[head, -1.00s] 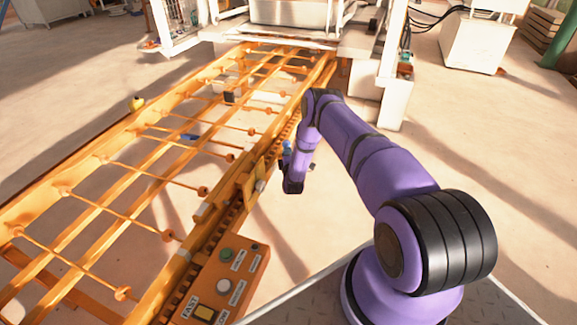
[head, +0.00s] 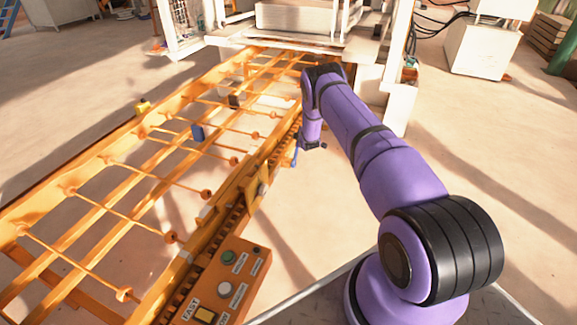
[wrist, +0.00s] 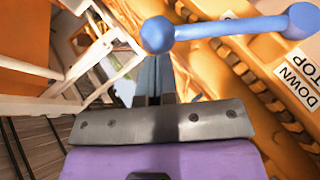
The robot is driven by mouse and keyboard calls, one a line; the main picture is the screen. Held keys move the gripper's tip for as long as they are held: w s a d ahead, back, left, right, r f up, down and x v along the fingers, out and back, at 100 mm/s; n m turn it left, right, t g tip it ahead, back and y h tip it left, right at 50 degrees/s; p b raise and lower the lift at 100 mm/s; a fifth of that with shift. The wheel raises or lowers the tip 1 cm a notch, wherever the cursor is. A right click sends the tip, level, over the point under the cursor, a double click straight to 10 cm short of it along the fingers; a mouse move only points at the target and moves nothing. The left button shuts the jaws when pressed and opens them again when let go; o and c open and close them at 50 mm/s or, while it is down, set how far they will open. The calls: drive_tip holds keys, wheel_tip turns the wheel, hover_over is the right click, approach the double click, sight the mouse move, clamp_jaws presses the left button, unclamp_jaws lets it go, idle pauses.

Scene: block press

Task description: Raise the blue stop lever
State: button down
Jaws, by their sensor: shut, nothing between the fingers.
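A blue stop plate (head: 197,132) stands upright among the conveyor rails.
The orange conveyor (head: 115,245) runs toward the white press (head: 300,18). A button box (head: 232,280) is at the near end. A DOWN/STOP label (wrist: 298,78) is by the lever.

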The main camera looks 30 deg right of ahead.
drive_tip(key=shift+w+d+f, duration=0.25)
drive_tip(key=shift+w+d, duration=0.3)
drive_tip(key=shift+d, duration=0.2)
drive_tip(key=shift+d+r, duration=0.1)
drive_tip(key=shift+d, duration=0.1)
